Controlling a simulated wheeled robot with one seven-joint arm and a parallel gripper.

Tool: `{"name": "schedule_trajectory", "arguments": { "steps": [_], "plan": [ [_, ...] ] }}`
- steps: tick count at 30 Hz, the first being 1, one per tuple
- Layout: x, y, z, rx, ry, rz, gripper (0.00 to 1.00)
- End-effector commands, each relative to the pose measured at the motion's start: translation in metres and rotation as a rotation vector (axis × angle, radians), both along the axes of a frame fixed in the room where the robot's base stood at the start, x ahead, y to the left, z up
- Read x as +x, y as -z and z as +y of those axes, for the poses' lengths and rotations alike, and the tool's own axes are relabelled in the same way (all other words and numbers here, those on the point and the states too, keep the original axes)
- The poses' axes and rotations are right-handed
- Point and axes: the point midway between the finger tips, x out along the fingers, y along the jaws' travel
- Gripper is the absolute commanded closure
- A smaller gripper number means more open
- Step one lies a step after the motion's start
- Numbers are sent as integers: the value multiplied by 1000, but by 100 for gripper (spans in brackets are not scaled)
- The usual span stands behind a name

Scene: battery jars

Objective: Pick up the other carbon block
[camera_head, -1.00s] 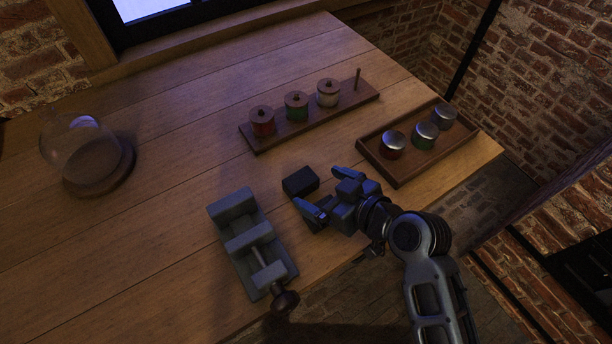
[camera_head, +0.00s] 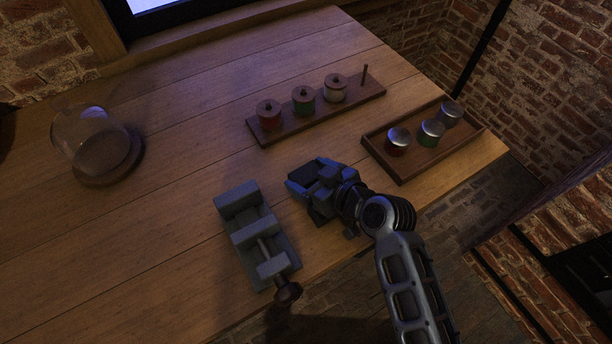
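One dark carbon block (camera_head: 303,172) shows on the table, partly covered by my gripper. My gripper (camera_head: 306,174) is at the block, with one finger along its near left side and the other by its far right side. The fingers are around the block, but I cannot tell whether they press on it or leave a gap. The block looks to be at table height. No second carbon block can be made out.
A grey vise (camera_head: 257,235) stands close on the left. A wooden rack (camera_head: 345,110) with three coloured spools and a bare peg lies behind. A tray (camera_head: 398,178) with three metal-topped jars is at right. A glass dome (camera_head: 80,128) stands far left.

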Motion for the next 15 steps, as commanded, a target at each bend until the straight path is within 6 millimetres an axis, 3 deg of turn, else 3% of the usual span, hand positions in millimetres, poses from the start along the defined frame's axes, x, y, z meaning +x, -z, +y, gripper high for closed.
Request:
{"name": "schedule_trajectory", "arguments": {
  "steps": [12,15],
  "plan": [
    [0,-1,0,0,1,-1,59],
    [0,0,0,0,1,-1,59]
  ]
}}
